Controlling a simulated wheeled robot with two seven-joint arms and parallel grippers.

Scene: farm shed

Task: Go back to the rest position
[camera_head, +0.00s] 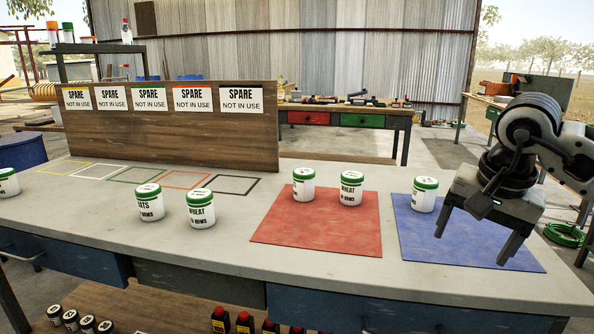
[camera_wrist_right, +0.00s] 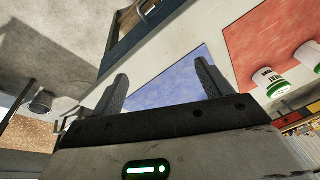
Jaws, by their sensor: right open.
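My right gripper (camera_head: 474,238) is above the blue mat (camera_head: 480,240) at the right of the bench in the head view. Its two fingers are apart with nothing between them, and they also show spread in the right wrist view (camera_wrist_right: 162,88). A white can with a green lid (camera_head: 424,194) stands upright on the blue mat, left of the gripper and apart from it. Two similar cans (camera_head: 303,184) (camera_head: 351,188) stand on the red mat (camera_head: 310,230). My left gripper is not in view.
Two more cans (camera_head: 149,202) (camera_head: 200,208) stand on the bare bench (camera_head: 230,250), and another (camera_head: 8,182) at the far left edge. A wooden board (camera_head: 200,145) with several SPARE signs stands behind coloured outlines. The bench front between the mats is clear.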

